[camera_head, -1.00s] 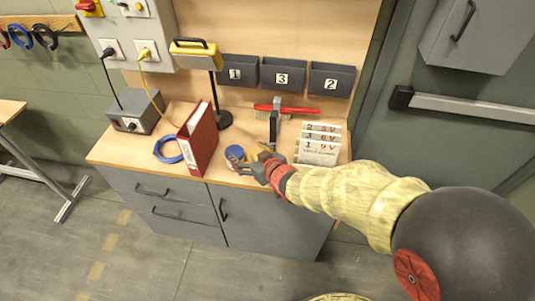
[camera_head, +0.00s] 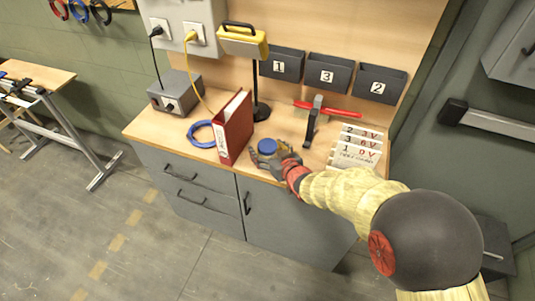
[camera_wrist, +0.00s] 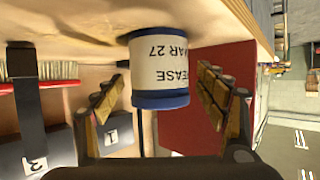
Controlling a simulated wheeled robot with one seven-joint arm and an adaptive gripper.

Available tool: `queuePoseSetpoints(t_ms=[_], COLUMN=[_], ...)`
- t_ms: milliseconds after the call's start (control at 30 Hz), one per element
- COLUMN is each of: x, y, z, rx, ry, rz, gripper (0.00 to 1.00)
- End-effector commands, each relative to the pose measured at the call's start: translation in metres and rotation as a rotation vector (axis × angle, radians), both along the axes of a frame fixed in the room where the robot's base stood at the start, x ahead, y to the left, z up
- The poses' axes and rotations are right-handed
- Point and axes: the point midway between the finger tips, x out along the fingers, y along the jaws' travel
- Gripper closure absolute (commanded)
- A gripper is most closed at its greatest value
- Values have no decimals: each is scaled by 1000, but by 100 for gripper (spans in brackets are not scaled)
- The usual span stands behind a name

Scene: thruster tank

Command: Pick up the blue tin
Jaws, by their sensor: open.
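The blue tin (camera_head: 267,147) stands on the workbench top (camera_head: 160,127), near its front edge, just right of a red binder. In the wrist view the tin (camera_wrist: 158,70) shows a white label with upside-down text, partly readable as "EASE" and "AR 27", and a blue rim. My gripper (camera_head: 270,157) is at the tin, its fingers spread on either side. In the wrist view the open fingers of my gripper (camera_wrist: 160,100) flank the tin, with gaps visible on both sides. The tin appears to rest on the wooden top.
The red binder (camera_head: 235,127) stands close left of the tin, with a blue cable coil (camera_head: 203,134) beyond it. A red-handled brush (camera_head: 327,110) and a labelled card rack (camera_head: 355,150) are to the right. Numbered bins (camera_head: 328,72) hang behind.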

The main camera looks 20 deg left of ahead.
Motion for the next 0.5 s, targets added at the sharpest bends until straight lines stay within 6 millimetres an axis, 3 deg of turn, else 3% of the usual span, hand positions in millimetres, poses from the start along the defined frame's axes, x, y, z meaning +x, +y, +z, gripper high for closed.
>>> queuePoseSetpoints(t_ms=[200, 500], x=[0, 0], y=[0, 0], z=[1, 1], rx=[0, 0], ry=[0, 0], rz=[0, -1], gripper=[29, 46])
